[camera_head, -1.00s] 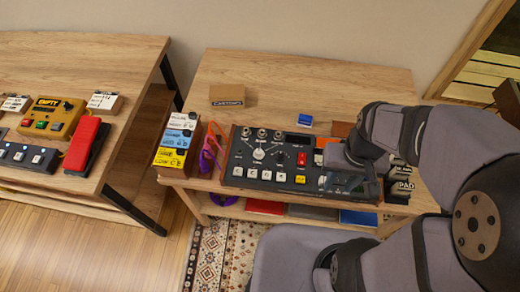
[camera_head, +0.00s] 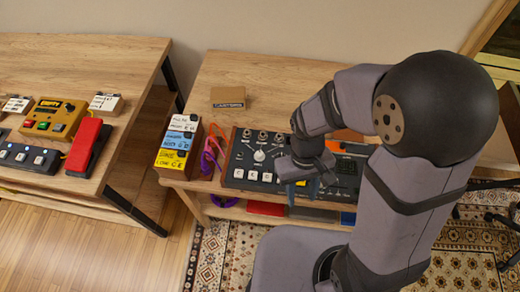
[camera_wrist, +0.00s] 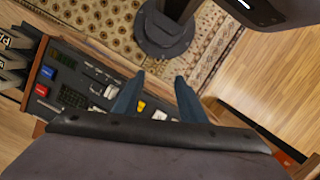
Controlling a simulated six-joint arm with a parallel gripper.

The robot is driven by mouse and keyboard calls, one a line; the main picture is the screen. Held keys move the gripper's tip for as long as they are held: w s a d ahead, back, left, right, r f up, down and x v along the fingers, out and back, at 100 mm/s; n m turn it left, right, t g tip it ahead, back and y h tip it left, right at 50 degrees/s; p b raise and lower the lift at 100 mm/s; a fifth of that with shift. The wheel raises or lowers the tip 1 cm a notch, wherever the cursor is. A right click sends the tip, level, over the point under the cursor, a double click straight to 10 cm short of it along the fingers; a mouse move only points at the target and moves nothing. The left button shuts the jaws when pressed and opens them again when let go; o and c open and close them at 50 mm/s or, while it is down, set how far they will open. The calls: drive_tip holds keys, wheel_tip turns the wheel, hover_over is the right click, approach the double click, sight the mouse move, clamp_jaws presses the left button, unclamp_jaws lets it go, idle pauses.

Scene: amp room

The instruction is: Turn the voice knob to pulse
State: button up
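The black control panel (camera_head: 240,173) with wooden ends sits on the table. A round white knob (camera_head: 259,155) with a pointer is on its left half, in plain view left of my gripper. Its markings are too small to read. My gripper (camera_head: 307,182) is over the panel's middle front, right of the knob. In the wrist view its two fingers stand apart with nothing between them, so my gripper (camera_wrist: 158,92) is open. A yellow button (camera_wrist: 141,106) and a white button (camera_wrist: 159,115) show below the gap. The white knob cannot be made out in the wrist view.
Several small knobs (camera_head: 262,134) line the panel's back edge. The tabletop behind the panel is mostly clear.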

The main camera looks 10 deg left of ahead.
drive_tip(key=w+a+f+n, duration=0.1)
drive_tip(key=w+a, duration=0.1)
drive_tip(key=a, duration=0.1)
drive_tip(key=w+a+f+n, duration=0.1)
drive_tip(key=w+a, duration=0.2)
drive_tip(key=w+a+f+n+t, duration=0.1)
drive_tip(key=w+a, duration=0.2)
drive_tip(key=shift+a, duration=0.15)
wheel_tip(320, 180, up, 3)
drive_tip(key=n+t, duration=0.2)
hover_over(260, 154)
drive_tip(key=shift+a+y, duration=0.2)
drive_tip(key=shift+y, duration=0.2)
drive_tip(key=shift+s+d+n, duration=0.1)
drive_tip(key=shift+n, duration=0.5)
drive_tip(key=shift+d+f+p, duration=0.1)
drive_tip(key=shift+f+p, duration=0.8)
drive_tip(key=shift+f, duration=2.75)
clamp_jaws()
